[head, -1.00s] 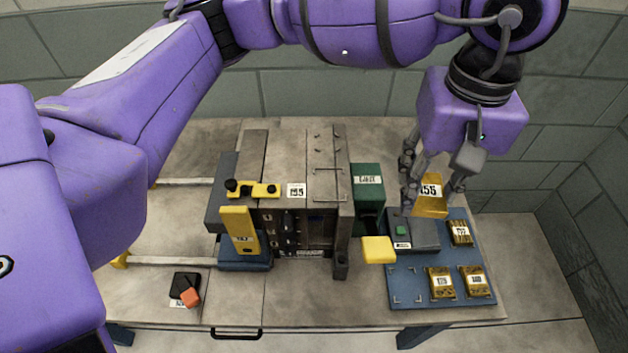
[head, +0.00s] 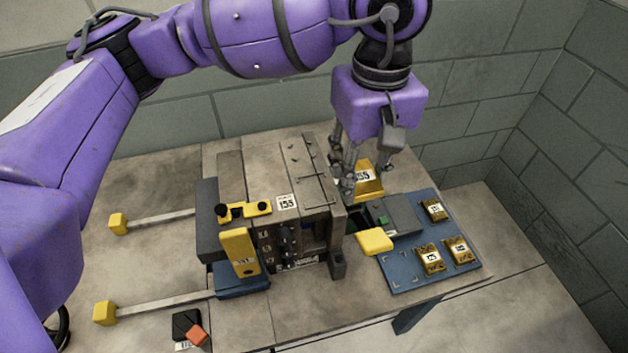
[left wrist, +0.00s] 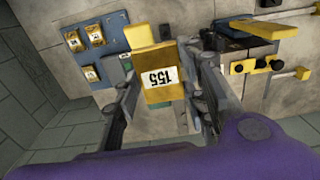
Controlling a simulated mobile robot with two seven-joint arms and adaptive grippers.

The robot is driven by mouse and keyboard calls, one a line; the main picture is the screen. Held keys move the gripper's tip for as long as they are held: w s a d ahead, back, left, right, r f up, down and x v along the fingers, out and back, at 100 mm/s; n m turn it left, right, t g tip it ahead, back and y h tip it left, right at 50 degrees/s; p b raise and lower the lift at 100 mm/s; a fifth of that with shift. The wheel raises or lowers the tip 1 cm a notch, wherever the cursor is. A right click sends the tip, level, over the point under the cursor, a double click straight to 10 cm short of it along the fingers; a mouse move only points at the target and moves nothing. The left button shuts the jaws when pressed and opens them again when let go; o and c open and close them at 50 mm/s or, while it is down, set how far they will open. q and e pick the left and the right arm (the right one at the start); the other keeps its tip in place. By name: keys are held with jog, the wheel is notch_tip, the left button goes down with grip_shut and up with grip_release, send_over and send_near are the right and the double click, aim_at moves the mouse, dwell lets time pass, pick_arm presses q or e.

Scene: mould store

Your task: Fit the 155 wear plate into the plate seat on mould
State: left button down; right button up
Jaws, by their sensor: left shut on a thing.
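The 155 wear plate (head: 368,178) is a gold-yellow plate with a white label. My left gripper (head: 362,172) is shut on it and holds it above the table, behind the grey box and to the right of the mould. In the left wrist view the plate (left wrist: 158,92) sits between the fingers with its label upside down. The grey mould (head: 312,185) stands mid-table with a 155 label on top. Its front has a dark recess (head: 314,236); I cannot tell whether this is the plate seat. My right gripper is not in view.
A blue board (head: 405,280) at the right carries several smaller labelled gold plates (head: 459,250). Yellow-ended rods (head: 160,308) extend left. A black-and-orange item (head: 188,327) lies front left.

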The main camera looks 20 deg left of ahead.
pick_arm(q)
send_near(316, 190)
jog(key=s+d+r, duration=0.2)
jog(key=d, duration=0.1)
jog(key=f, duration=0.1)
jog(key=a+f, duration=0.1)
jog(key=w+a+f+p, duration=0.1)
jog(key=shift+w+f, duration=0.1)
jog(key=shift+f, duration=0.2)
jog(key=shift+w+a+f, duration=0.3)
jog(key=shift+a+f, duration=0.2)
jog(key=shift+f, duration=0.15)
notch_tip(316, 190, down, 3)
jog(key=shift+w+f, duration=0.1)
jog(key=shift+f, duration=0.05)
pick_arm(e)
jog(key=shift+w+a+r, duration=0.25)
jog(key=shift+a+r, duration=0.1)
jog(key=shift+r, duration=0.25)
